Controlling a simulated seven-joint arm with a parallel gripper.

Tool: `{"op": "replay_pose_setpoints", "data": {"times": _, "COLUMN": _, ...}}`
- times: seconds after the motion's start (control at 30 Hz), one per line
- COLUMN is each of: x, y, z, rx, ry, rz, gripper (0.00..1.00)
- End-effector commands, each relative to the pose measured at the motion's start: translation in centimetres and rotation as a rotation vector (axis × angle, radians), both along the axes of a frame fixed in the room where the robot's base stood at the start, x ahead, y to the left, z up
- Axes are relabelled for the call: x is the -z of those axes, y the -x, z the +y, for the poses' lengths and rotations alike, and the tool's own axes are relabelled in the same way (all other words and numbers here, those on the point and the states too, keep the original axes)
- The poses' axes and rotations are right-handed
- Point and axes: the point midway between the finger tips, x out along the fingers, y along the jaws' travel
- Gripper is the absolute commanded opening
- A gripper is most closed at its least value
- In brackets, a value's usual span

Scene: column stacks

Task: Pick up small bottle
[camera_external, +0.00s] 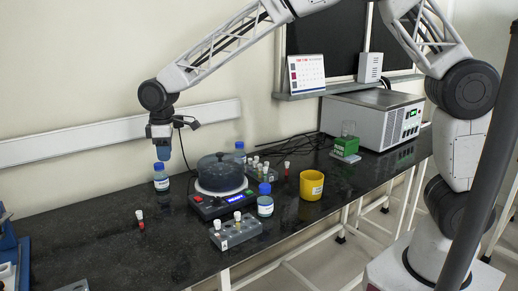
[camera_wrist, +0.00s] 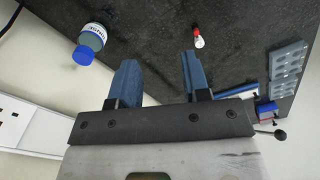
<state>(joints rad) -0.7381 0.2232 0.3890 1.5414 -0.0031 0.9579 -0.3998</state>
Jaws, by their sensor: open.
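A blue-capped bottle with a white label (camera_external: 161,180) stands on the dark bench at the left. My open, empty gripper (camera_external: 163,153) appears directly above its cap in the external view. In the wrist view the bottle (camera_wrist: 92,38) lies left of both blue fingers (camera_wrist: 158,62), outside the gap between them. Two other blue-capped bottles stand by the hotplate, one behind it (camera_external: 240,151) and one in front on its right (camera_external: 265,204). Which one is the small bottle is unclear.
A hotplate (camera_external: 213,207) with a dark round pot (camera_external: 220,173) stands right of my gripper. The wall is close behind. The front-left bench is mostly clear.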

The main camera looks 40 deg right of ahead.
Motion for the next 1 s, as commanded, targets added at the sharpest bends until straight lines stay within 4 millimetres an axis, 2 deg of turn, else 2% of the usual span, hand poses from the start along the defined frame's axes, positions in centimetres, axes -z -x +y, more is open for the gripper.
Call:
{"op": "replay_pose_setpoints", "data": {"times": 0.03, "x": -1.4, "y": -0.2, "z": -2.3, "rx": 0.031, "ry": -0.005, "rz": -0.006, "gripper": 0.43}}
{"op": "replay_pose_setpoints", "data": {"times": 0.1, "x": -2.8, "y": -0.3, "z": -5.2, "rx": 0.072, "ry": -0.01, "rz": -0.01, "gripper": 0.43}}
{"op": "replay_pose_setpoints", "data": {"times": 0.27, "x": -5.9, "y": 0.0, "z": -11.6, "rx": 0.165, "ry": -0.021, "rz": -0.024, "gripper": 0.43}}
{"op": "replay_pose_setpoints", "data": {"times": 0.47, "x": -9.3, "y": 1.4, "z": -19.4, "rx": 0.282, "ry": -0.035, "rz": -0.04, "gripper": 0.43}}
{"op": "replay_pose_setpoints", "data": {"times": 0.7, "x": -12.5, "y": 4.4, "z": -28.2, "rx": 0.42, "ry": -0.053, "rz": -0.062, "gripper": 0.43}}
{"op": "replay_pose_setpoints", "data": {"times": 1.0, "x": -14.7, "y": 9.8, "z": -38.2, "rx": 0.594, "ry": -0.07, "rz": -0.086, "gripper": 0.43}}
